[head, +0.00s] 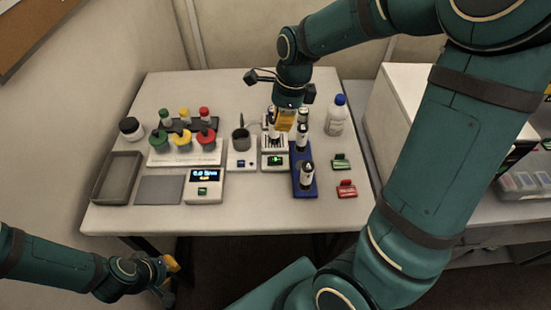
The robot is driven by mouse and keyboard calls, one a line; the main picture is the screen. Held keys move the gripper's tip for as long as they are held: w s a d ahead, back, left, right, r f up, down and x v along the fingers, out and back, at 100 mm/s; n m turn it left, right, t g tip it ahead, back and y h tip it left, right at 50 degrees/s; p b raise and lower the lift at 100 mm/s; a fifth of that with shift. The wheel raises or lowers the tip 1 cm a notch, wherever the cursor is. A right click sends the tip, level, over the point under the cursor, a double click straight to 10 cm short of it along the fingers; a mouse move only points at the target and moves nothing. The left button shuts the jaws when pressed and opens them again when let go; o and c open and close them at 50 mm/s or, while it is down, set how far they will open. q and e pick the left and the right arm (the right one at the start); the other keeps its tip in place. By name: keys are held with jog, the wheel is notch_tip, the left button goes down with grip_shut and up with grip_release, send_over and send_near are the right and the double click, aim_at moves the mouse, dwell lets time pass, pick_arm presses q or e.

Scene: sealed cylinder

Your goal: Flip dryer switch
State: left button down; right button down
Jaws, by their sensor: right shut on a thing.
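A small white unit with a slotted top (275,143) and a green-lit switch (275,160) on its front stands mid-table; it looks like the dryer. My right gripper (286,122) is above its back part, pointing down, shut on a black-and-white cylinder (271,121) that its orange fingers partly hide. I cannot tell whether the cylinder touches the unit. My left gripper (170,270) is low at the left, in front of the table and away from the unit; its fingers are too small to read.
A blue rack (304,190) with black-and-white cylinders stands just right of the unit.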

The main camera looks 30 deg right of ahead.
aim_at(273, 160)
jog(key=shift+r, duration=0.1)
dwell(0.3)
jog(key=f+b, duration=0.1)
jog(key=f, duration=0.3)
jog(key=a+f+b, duration=0.1)
jog(key=f, duration=0.4)
jog(key=w+f+b, duration=0.1)
jog(key=f, duration=0.4)
jog(key=shift+a, duration=0.4)
jog(key=shift+a+f+g+h+p, duration=0.25)
jog(key=shift+g+h+p, duration=0.2)
jog(key=shift+p, duration=0.2)
jog(key=shift+a+f+g+h+p, duration=0.1)
jog(key=shift+f+g+h+p, duration=0.15)
jog(key=shift+h+p, duration=0.3)
